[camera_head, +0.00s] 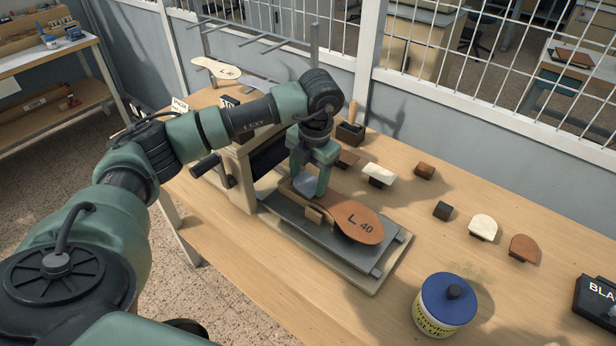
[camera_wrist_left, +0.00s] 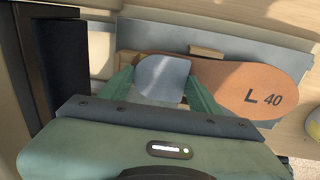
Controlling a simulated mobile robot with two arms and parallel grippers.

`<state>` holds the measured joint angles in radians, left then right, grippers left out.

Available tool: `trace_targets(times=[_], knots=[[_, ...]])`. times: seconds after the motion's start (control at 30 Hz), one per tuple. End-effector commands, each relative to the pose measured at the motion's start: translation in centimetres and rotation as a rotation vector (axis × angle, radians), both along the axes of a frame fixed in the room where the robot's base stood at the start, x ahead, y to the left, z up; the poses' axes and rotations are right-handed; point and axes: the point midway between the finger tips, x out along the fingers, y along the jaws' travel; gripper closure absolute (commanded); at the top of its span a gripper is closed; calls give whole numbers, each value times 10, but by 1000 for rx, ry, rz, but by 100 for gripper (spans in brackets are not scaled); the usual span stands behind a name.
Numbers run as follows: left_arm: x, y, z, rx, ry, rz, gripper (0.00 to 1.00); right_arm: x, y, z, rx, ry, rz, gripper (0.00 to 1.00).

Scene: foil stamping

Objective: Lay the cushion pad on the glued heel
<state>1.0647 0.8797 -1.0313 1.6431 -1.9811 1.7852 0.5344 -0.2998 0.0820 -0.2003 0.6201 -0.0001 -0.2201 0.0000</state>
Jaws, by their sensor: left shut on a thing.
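A brown insole (camera_head: 350,214) marked "L 40" lies on a grey plate (camera_head: 327,242) on the wooden bench, its heel end toward the press. It also shows in the left wrist view (camera_wrist_left: 250,84). My left gripper (camera_head: 308,188) is over the heel end, shut on the grey cushion pad (camera_wrist_left: 163,78), with one finger at each side of it. The pad (camera_head: 304,185) lies roughly flat over the heel; I cannot tell whether it touches it. My right gripper is not in view.
The press (camera_head: 240,173) with its side handle stands just left of the plate. A blue-lidded glue jar (camera_head: 446,305) stands at the front right. Several small pads and blocks, including a cream pad (camera_head: 483,226), sit along the right side. A black box (camera_head: 596,300) is at the right edge.

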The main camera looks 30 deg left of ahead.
Motion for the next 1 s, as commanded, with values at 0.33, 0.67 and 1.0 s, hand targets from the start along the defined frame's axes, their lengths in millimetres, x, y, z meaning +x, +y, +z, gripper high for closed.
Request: trace_targets(times=[0.33,0.67,1.0], knots=[[0,0,0,0,0,0,75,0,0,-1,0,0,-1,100],[0,0,0,0,0,0,12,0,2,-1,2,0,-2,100],[1,-4,28,-1,-6,-1,12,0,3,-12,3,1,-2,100]])
